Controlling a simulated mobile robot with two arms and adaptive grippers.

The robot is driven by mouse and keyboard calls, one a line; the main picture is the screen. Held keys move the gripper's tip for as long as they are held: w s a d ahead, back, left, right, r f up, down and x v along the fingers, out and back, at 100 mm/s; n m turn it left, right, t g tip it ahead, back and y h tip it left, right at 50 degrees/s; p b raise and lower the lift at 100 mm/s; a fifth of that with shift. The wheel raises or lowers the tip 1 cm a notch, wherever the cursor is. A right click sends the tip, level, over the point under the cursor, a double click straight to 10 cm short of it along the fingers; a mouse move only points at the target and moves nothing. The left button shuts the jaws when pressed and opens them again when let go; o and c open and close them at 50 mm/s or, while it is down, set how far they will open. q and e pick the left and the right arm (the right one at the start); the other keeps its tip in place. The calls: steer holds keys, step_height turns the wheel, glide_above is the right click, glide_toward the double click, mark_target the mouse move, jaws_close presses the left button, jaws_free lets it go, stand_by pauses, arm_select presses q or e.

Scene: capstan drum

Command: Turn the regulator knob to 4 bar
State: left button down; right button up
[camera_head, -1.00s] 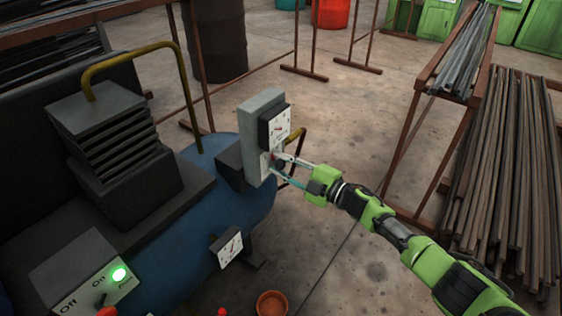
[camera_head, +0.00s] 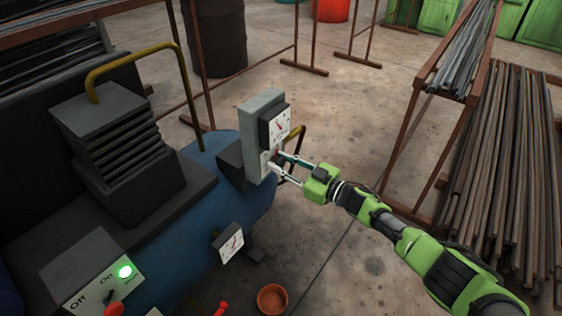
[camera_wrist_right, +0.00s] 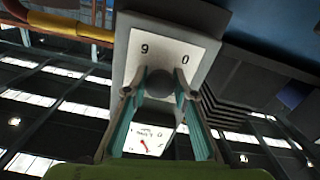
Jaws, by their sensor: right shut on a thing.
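The regulator is a grey upright block (camera_head: 260,98) on the blue compressor tank, with a white gauge (camera_head: 280,125) above a small dial plate (camera_head: 264,165). In the right wrist view the dark round knob (camera_wrist_right: 161,84) sits before the plate (camera_wrist_right: 136,64) marked 9 and 0. My right gripper (camera_head: 272,160) reaches in from the right and is shut on the knob, one finger on each side; its fingertips also show in the wrist view (camera_wrist_right: 161,76). The gauge (camera_wrist_right: 150,140) shows between the fingers with a red needle; its reading is too small to tell. My left gripper is not in view.
A second gauge (camera_head: 229,243) stands lower on the tank (camera_head: 195,245). A switch box (camera_head: 88,270) with a lit green lamp is at lower left. A yellow pipe (camera_head: 294,133) runs behind the regulator. A bar rack (camera_head: 420,120) stands at right; open floor lies between.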

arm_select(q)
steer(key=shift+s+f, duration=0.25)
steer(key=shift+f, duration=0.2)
arm_select(e)
steer(key=shift+m, duration=0.9)
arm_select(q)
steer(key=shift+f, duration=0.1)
arm_select(e)
steer(key=o, duration=1.1)
steer(key=shift+f, duration=0.1)
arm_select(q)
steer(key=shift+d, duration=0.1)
arm_select(e)
steer(key=shift+d, duration=0.15)
steer(key=v, duration=1.2)
arm_select(q)
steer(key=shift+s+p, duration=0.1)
steer(key=shift+p, duration=0.2)
arm_select(e)
steer(key=shift+m, duration=0.3)
